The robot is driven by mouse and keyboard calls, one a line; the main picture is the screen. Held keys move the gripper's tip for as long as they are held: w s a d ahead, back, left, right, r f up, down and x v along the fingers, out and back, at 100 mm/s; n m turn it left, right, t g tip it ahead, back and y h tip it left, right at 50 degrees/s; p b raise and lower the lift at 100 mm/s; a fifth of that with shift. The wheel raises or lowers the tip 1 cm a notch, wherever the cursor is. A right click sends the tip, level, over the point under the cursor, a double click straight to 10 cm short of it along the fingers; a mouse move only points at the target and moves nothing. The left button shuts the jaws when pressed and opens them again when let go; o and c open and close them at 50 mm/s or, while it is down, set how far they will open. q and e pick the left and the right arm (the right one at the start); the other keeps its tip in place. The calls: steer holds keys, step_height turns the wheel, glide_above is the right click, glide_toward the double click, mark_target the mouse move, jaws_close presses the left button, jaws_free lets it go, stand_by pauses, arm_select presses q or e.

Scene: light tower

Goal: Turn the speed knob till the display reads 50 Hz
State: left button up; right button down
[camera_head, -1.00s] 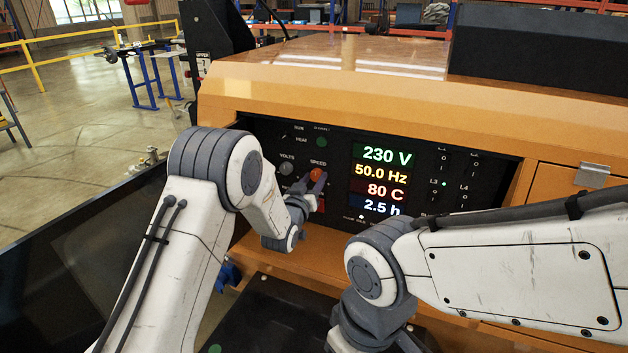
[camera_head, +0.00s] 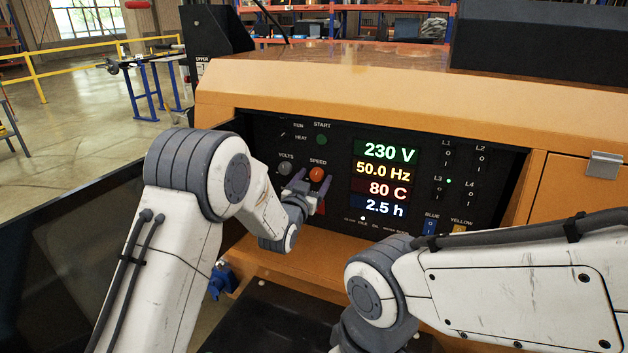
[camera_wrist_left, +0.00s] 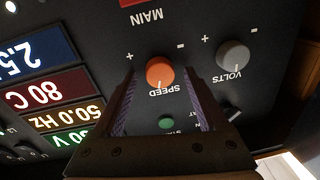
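The orange speed knob (camera_head: 317,174) is on the black control panel (camera_head: 262,132), below the SPEED label. The display (camera_head: 382,169) reads 50.0 Hz in yellow, between 230 V and 80 C. My left gripper (camera_head: 309,184) is at the panel, just in front of the knob. In the left wrist view, the speed knob (camera_wrist_left: 160,72) sits between the two spread fingers of the left gripper (camera_wrist_left: 162,92), with gaps on both sides. My right arm comes in from the right, but its gripper is out of view.
The grey volts knob (camera_head: 285,168) is just left of the speed knob. A green start button (camera_head: 321,140) is above it, and a red main switch (camera_head: 321,207) is below. Switches fill the panel's right side. An orange ledge (camera_head: 290,268) runs beneath the panel.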

arm_select(q)
steer(key=shift+s, duration=0.1)
steer(key=b+v, duration=0.1)
steer(key=v, duration=0.9)
steer(key=shift+s+b, duration=0.2)
steer(key=shift+b, duration=0.2)
steer(key=s+d+g+y+p, duration=0.1)
steer(key=s+d+g+p, duration=0.15)
steer(key=s+g, duration=0.4)
steer(key=s+d+g+y+p, duration=0.1)
steer(key=s+d+g+p, duration=0.2)
steer(key=s, duration=0.6)
steer(key=s+a+r+m+g+y+p, duration=0.1)
steer(key=s+a+g+p, duration=0.1)
steer(key=s, duration=0.9)
steer(key=s+a+r+m+g+y+p, duration=0.1)
steer(key=s+a+g, duration=0.4)
steer(key=s, duration=0.6)
steer(key=shift+s+r+g+y+p, duration=0.35)
steer(key=shift+r+y+p, duration=0.15)
steer(key=shift+r+p, duration=0.25)
